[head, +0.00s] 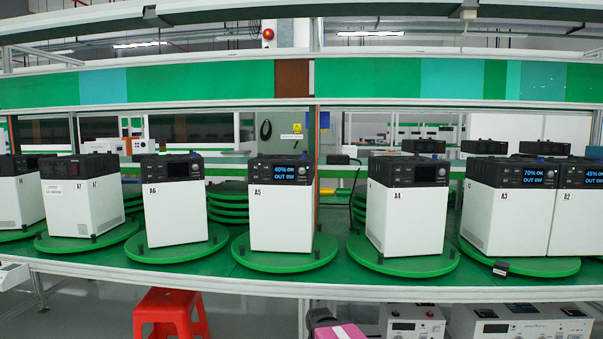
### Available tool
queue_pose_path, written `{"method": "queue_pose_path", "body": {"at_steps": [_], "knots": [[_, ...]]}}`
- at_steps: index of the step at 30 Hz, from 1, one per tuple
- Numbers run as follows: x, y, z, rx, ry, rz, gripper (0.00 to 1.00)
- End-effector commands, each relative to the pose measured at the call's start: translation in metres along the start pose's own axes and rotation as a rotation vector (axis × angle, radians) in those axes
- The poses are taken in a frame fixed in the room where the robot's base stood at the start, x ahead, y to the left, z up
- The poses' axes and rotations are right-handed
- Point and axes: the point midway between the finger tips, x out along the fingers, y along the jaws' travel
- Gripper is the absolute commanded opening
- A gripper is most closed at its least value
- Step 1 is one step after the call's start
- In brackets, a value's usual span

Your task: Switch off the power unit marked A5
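The power unit marked A5 (281,215) is a white box with a black front top panel. It stands upright on a round green turntable (284,262) near the middle of the head view. Its screen (291,174) is lit and reads 40% OK, OUT 0W. The A5 label is on the white front, just under the black panel. The unit's small buttons are too small to tell apart. My gripper is not in view.
Unit A6 (176,212) stands left of A5 and unit A4 (404,218) right of it, both with dark screens. Units A3 (507,220) and A2 (579,225) have lit screens. A red stool (170,312) stands below the bench. A green shelf rail (190,85) runs above.

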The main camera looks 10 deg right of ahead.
Motion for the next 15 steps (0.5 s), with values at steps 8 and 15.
{"method": "queue_pose_path", "body": {"at_steps": [8,15], "knots": [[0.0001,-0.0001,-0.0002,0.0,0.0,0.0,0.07],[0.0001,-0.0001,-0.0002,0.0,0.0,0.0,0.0]]}}
